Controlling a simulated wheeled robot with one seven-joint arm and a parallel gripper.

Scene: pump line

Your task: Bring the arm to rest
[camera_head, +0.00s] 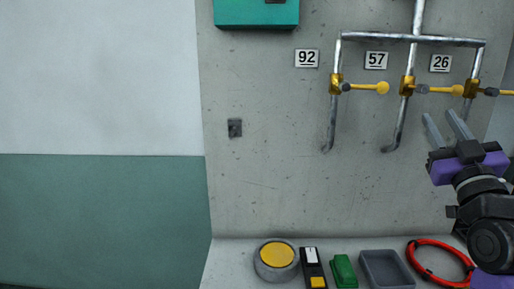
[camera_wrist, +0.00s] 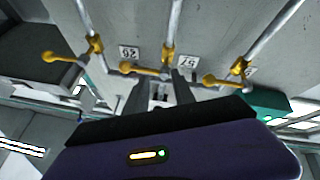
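My gripper (camera_head: 440,115) is at the right in the head view, on my purple and black wrist. Its two grey fingers point up toward the wall and stand apart, with nothing seen between them. In the wrist view my gripper (camera_wrist: 161,82) also shows two spread fingers below the middle pipe. In the head view the fingertips appear just below the middle valve's yellow handle (camera_head: 440,90); the exact gap is unclear. My arm is bent at the right edge, partly out of frame.
Pipes with yellow-handled valves (camera_head: 336,84) run down the wall beside plates 92 (camera_head: 307,58), 57 (camera_head: 376,61) and 26 (camera_head: 440,63). Below, a ledge holds a yellow button (camera_head: 277,255), a grey tray (camera_head: 386,268) and a red cable coil (camera_head: 440,244). The left wall is bare.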

